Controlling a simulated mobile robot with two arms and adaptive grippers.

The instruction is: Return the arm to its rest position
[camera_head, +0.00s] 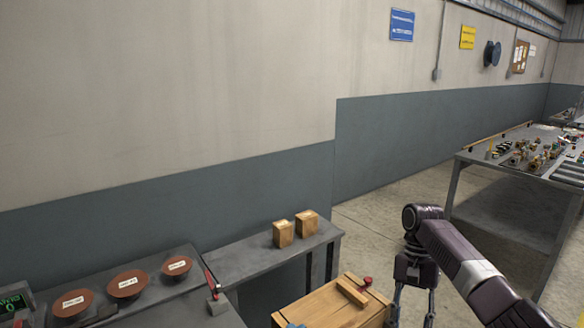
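My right arm comes in from the lower right, bends at a dark wrist and hangs its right gripper (414,318) downward. The two fingers stand apart with nothing visible between them, and the fingertips are close to the bottom edge of the picture. The gripper is just right of a wooden crate (318,310) with a lid, a wooden handle and a red knob; whether they touch cannot be told. My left gripper is not in view.
A grey bench (245,262) along the wall bears two small wooden blocks (283,234). At lower left, a dark counter (150,308) holds several labelled round brown discs (127,284). A cluttered table (480,158) stands at right. Concrete floor (385,215) is clear between.

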